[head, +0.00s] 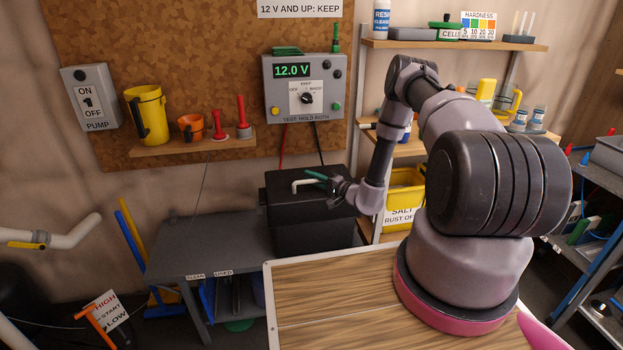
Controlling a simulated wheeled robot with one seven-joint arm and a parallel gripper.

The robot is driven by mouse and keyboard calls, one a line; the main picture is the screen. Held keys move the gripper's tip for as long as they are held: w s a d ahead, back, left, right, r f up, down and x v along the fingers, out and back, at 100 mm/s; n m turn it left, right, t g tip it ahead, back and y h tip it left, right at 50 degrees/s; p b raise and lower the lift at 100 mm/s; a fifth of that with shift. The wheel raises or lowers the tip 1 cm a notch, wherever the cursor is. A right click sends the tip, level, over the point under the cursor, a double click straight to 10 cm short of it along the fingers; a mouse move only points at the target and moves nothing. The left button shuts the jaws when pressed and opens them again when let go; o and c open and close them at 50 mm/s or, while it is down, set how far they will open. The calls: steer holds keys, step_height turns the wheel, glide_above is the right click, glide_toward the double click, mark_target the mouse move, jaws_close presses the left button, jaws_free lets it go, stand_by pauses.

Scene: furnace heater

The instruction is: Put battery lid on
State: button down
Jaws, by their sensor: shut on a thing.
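The black battery lid (284,197) has a pale handle (300,184) on top. It is at the top of the black battery box (300,238), which stands at the right end of the dark grey bench. The lid lies over the box. From this view I cannot tell whether it rests fully on the rim or is slightly above it. My gripper (318,178), with teal fingers, reaches in from the right and is shut on the handle. The far side of the box is hidden.
A grey meter reading 12.0 V (303,90) hangs on the wall behind, with red and black leads running down behind the lid. The bench top (205,243) is clear at left. A yellow salt tub (405,185) stands close at right. A wooden tabletop (340,300) lies in front.

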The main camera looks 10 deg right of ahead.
steer(key=c, duration=0.7)
jaws_free()
steer(key=shift+r, duration=0.1)
steer(key=v, duration=1)
steer(key=shift+s+d, duration=0.25)
steer(key=shift+s, duration=0.05)
